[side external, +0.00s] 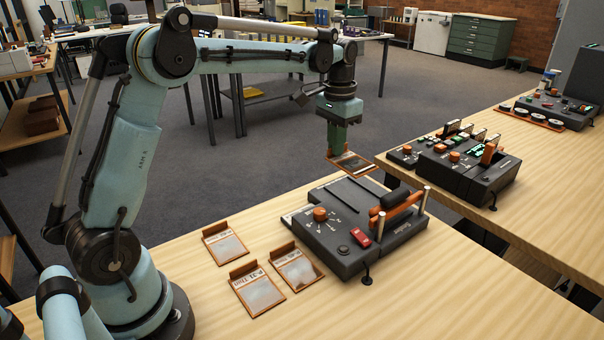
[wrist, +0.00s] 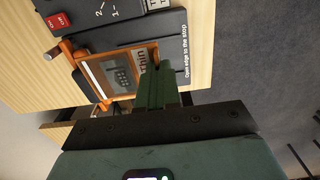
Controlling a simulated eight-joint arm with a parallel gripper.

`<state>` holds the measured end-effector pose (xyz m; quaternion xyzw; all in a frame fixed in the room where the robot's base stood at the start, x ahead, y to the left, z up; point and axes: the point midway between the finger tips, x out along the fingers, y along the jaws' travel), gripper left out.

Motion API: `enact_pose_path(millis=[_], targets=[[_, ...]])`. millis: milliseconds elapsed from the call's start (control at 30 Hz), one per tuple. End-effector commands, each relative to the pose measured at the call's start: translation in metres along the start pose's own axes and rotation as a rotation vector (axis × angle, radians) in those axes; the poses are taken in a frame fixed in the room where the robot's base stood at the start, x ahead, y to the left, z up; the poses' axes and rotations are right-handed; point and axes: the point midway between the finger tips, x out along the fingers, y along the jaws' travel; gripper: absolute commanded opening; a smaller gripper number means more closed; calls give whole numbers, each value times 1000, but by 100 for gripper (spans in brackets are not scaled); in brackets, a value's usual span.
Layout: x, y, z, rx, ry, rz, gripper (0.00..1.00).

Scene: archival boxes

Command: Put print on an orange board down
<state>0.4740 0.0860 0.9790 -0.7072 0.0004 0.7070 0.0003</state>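My gripper (side external: 338,148) has green fingers and is shut on a print on an orange board (side external: 352,163), gripping it at one edge. The board hangs in the air behind the black device, by the table's far edge. In the wrist view my green fingers (wrist: 157,90) meet the edge of the board (wrist: 93,75), which has an orange frame, a grey picture and a label. Part of the board is hidden by my fingers. Three similar orange-framed boards lie flat on the table: one at the back left (side external: 225,243), one in front (side external: 259,291) and one at right (side external: 297,268).
The black device (side external: 345,250) with an orange knob, red switch and orange-barred handle stands right of the loose boards. More black devices (side external: 465,160) stand on a second table at right. The wooden table (side external: 450,300) is bare at the front right.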

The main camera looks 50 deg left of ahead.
Motion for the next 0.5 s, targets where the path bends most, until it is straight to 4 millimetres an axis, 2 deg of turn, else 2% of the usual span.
enact_pose_path(millis=[33,233,500], targets=[[-2,3,13,0,0,0,0],[-4,13,60,0,0,0,0],[7,28,130,0,0,0,0]])
